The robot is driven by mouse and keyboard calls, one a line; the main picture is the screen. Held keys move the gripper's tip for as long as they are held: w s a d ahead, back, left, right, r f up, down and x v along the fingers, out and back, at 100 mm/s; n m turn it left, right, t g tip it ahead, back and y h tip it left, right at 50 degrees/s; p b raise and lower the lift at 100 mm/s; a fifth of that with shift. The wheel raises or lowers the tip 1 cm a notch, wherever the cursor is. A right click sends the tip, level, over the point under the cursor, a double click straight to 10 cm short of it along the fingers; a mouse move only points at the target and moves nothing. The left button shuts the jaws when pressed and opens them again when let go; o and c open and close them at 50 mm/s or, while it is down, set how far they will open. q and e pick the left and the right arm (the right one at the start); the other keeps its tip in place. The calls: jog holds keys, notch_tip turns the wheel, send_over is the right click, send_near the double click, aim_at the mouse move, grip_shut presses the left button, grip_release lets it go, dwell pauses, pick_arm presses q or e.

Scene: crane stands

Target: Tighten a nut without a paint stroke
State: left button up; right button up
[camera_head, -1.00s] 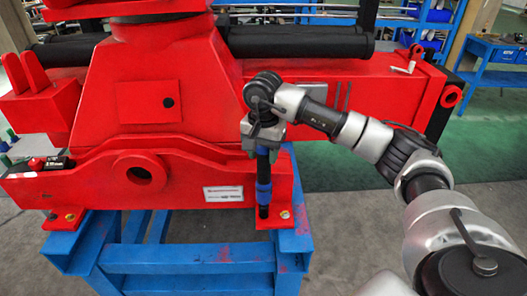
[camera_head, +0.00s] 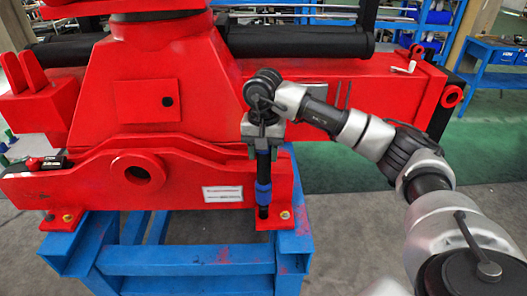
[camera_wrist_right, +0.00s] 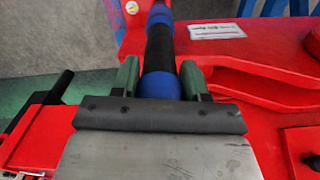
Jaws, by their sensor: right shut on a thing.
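My right gripper (camera_head: 263,146) is shut on a black and blue tool (camera_head: 263,188), which hangs upright along the front of the red crane base. In the right wrist view, my green fingers (camera_wrist_right: 160,82) sit on both sides of the tool's blue part (camera_wrist_right: 160,88). The tool's lower end is at the red foot plate (camera_head: 275,222) on the right; I cannot tell whether it sits on a nut. A small brass-coloured nut (camera_head: 285,215) shows just right of the tool. Another nut (camera_head: 68,217) is on the left foot. I cannot make out any paint stroke. My left gripper is not in view.
The red crane base (camera_head: 170,165) rests on a blue steel stand (camera_head: 185,268). A small black and red object (camera_head: 47,164) lies on the base's left ledge. A blue workbench (camera_head: 497,65) stands far right. Open green floor (camera_head: 340,165) lies right of the stand.

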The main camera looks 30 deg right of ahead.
jog(key=shift+f+b, duration=0.75)
jog(key=shift+f, duration=0.05)
dwell(0.4)
jog(key=shift+f+b, duration=0.25)
jog(key=shift+b, duration=0.55)
dwell(3.5)
